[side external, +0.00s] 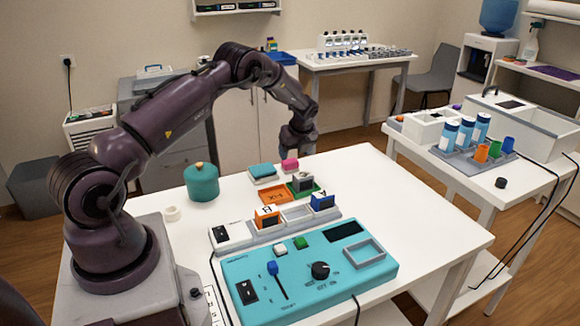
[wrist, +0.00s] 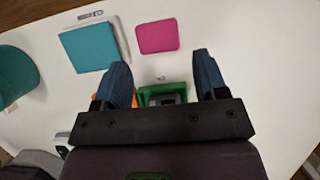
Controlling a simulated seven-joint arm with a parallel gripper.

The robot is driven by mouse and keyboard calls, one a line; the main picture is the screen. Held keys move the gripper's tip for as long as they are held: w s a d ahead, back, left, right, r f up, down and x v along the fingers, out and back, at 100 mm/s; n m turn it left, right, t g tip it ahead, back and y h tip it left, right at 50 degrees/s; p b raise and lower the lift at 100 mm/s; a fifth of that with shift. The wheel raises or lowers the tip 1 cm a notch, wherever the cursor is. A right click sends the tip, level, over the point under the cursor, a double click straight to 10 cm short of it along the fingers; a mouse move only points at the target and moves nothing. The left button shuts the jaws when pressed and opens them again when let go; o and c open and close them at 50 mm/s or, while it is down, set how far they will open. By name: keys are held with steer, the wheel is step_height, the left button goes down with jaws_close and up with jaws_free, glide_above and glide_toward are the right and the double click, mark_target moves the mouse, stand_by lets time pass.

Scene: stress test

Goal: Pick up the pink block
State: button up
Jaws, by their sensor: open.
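The pink block (side external: 290,165) sits on the white table near its back edge, beside a teal block (side external: 263,171). In the wrist view the pink block (wrist: 157,36) lies flat beyond the fingertips, between them left to right. My gripper (side external: 298,150) is at the back of the table in the side view, behind the pink block in the picture; its fingertips are hard to make out there. In the wrist view my gripper (wrist: 160,62) is open, its two blue-grey fingers spread apart with nothing held between them.
The teal block (wrist: 90,45) rests on a white base left of the pink one. A green tray (side external: 314,189) with a grey block, an orange tray (side external: 270,199) and a teal lidded pot (side external: 201,184) stand nearby. A teal control panel (side external: 300,295) fills the front.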

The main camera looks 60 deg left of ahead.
mark_target(290, 161)
steer(key=shift+a+x, duration=0.15)
steer(key=shift+x, duration=1.4)
steer(key=shift+a+x, duration=0.1)
steer(key=shift+x, duration=1.5)
steer(key=shift+s+r, duration=0.1)
steer(key=shift+r, duration=0.05)
steer(key=shift+c, duration=0.2)
steer(key=c, duration=0.6)
